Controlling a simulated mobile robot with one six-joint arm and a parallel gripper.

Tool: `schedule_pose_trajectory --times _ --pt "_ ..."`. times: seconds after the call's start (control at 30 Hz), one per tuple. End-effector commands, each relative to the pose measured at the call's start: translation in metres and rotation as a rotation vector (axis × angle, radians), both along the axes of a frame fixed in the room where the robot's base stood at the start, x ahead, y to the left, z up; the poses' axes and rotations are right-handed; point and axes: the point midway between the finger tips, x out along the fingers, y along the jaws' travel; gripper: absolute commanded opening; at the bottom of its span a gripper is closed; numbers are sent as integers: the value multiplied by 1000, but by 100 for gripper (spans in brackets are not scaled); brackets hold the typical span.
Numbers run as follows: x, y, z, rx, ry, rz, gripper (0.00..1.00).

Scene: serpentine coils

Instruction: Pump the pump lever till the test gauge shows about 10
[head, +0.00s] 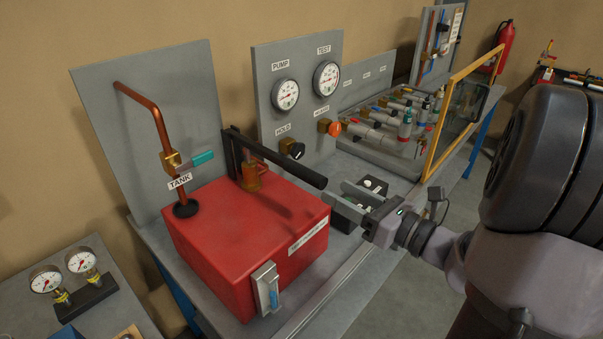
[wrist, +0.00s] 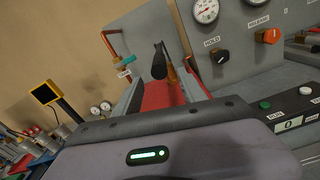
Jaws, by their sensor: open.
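The pump lever (head: 285,165) is a black bar above the red tank (head: 245,235), sloping down to its free end at the right. In the wrist view the lever's dark end (wrist: 159,63) shows ahead, beyond the jaws. My gripper (head: 338,195) is open and empty, close to the right of the lever's free end and a little lower; they look apart. The test gauge (head: 327,78) is the right dial on the grey panel; its reading is too small to tell. The pump gauge (head: 285,94) is beside it.
A black HOLD knob (head: 292,149) and an orange RELEASE knob (head: 333,129) sit below the gauges. A teal-handled valve (head: 195,160) is on the copper pipe behind the tank. A yellow-framed clear panel (head: 458,110) stands at the right, and a small button box shows in the wrist view (wrist: 290,122).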

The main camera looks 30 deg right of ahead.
Motion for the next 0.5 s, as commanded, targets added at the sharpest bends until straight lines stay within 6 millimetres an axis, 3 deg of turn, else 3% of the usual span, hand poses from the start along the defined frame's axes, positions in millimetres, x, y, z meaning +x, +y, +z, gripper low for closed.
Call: schedule_pose_trajectory --times 0.3,0.5 --pt "71 28 -1 -1 0 6 49" --pt "94 35 0 -1 1 3 49"
